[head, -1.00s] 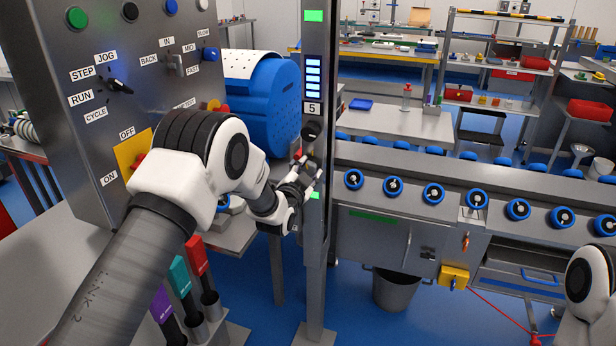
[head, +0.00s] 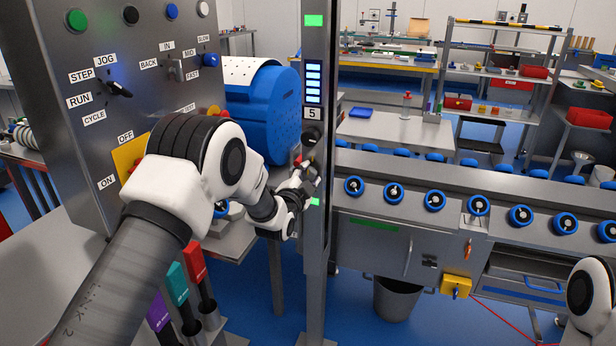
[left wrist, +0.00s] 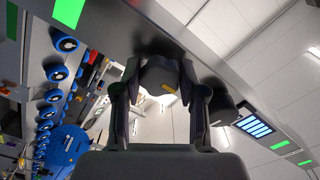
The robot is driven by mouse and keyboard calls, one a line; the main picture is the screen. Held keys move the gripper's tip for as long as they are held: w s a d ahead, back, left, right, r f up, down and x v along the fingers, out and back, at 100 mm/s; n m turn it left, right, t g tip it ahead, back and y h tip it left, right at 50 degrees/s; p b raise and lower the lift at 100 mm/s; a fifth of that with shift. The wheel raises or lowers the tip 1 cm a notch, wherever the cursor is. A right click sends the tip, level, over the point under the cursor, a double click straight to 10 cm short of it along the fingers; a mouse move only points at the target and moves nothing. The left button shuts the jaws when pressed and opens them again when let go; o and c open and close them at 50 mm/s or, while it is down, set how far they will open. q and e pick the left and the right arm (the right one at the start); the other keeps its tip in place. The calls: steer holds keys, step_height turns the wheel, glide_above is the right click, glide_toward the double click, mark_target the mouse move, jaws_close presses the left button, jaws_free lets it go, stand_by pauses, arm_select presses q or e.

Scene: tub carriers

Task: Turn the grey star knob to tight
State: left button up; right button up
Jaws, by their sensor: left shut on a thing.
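My left gripper (head: 310,172) is at the steel post (head: 316,265), beneath the plate marked 5. In the left wrist view, its two dark fingers (left wrist: 160,95) are shut on either side of a dark grey lobed knob (left wrist: 158,76), which has a small yellow mark. I take this for the grey star knob. In the head view the fingers hide most of it. A second dark knob (head: 312,135) sits just above on the post and also shows in the left wrist view (left wrist: 222,106). No tight marking is readable. My right gripper is out of view; only part of my right arm shows.
A grey control cabinet (head: 75,150) with switches stands close on the left. A blue drum (head: 262,110) is behind my left wrist. A conveyor (head: 460,185) with blue rollers runs right of the post. A bucket (head: 395,300) stands on the floor below it.

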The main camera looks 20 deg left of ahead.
arm_select(q)
steer(key=o, duration=1.2)
steer(key=shift+c, duration=0.2)
steer(key=shift+s, duration=0.1)
steer(key=s, duration=1.1)
steer(key=shift+s+a, duration=0.15)
steer(key=shift+s, duration=0.25)
steer(key=shift+f, duration=0.1)
